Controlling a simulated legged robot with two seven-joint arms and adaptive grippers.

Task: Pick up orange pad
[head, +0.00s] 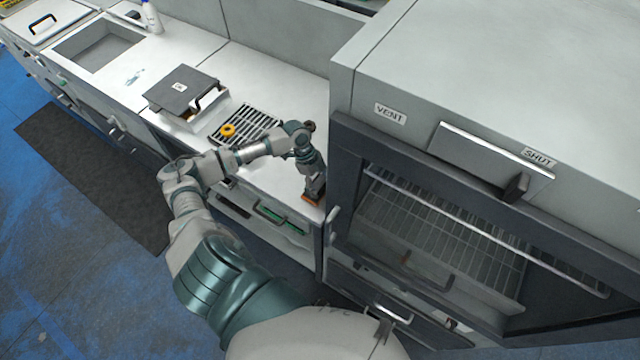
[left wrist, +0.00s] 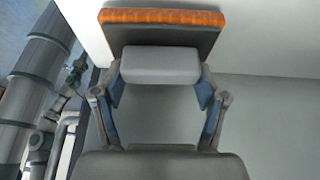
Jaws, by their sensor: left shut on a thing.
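The orange pad (head: 311,199) is at the front edge of the white counter, just left of the oven, in the head view. My left gripper (head: 316,187) reaches down over the pad. The gripper is shut on the pad. Whether the pad touches the counter cannot be told. My right gripper is in neither view.
A large oven (head: 440,230) with a glass door stands right of the counter. A grill grate (head: 245,124) with a yellow-orange ring (head: 228,130) lies left of my forearm. Further left are a dark-lidded press (head: 182,88) and a sink (head: 98,46).

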